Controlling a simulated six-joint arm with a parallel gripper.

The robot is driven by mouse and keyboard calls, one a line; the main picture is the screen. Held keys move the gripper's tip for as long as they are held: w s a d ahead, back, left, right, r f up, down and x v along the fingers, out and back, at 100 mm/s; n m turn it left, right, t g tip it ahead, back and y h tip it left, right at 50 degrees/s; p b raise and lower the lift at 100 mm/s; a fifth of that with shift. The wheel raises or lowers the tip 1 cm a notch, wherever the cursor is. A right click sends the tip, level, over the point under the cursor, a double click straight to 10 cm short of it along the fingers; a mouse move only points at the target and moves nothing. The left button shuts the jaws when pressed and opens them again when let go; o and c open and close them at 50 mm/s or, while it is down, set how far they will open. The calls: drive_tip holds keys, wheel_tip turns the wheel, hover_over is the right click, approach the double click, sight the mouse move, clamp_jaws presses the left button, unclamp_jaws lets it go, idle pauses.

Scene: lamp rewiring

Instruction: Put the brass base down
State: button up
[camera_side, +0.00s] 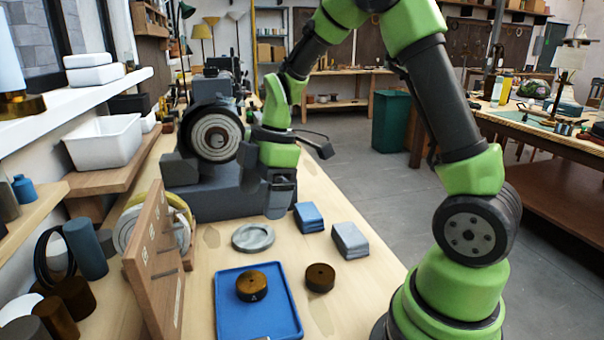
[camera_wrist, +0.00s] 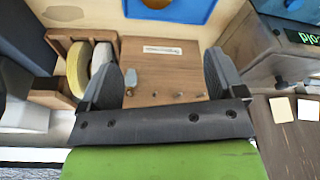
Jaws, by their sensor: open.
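Two dark brass bases show in the side view. One brass base (camera_side: 252,286), with a pale mark on its side, sits upright in the blue tray (camera_side: 288,322). The other brass base (camera_side: 320,278) stands on the bench just right of the tray. In the wrist view, part of the tray (camera_wrist: 196,11) shows at the top edge, with a dark round piece cut off inside it. My gripper (camera_side: 279,207) is above the bench, behind the tray and apart from both bases. In the wrist view, my gripper (camera_wrist: 164,78) is open with nothing held between the fingers.
A grey disc (camera_side: 253,237), a blue folded block (camera_side: 309,217) and a grey one (camera_side: 350,239) lie on the bench. An upright wooden board (camera_side: 158,262) stands left of the tray. A dark machine (camera_side: 215,185) fills the back of the bench. Bare bench shows around the tray.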

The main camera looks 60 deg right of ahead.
drive_tip(key=s+a+r+m+t, duration=0.3)
drive_tip(key=s+r+m, duration=0.3)
drive_tip(key=s+m, duration=0.2)
drive_tip(key=s+a+r+m+t, duration=0.2)
drive_tip(key=s+r+m, duration=0.4)
drive_tip(key=s+m, duration=0.2)
drive_tip(key=shift+a+r+m+t, duration=0.15)
drive_tip(key=shift+a+m+t, duration=0.15)
drive_tip(key=shift+a+t, duration=0.1)
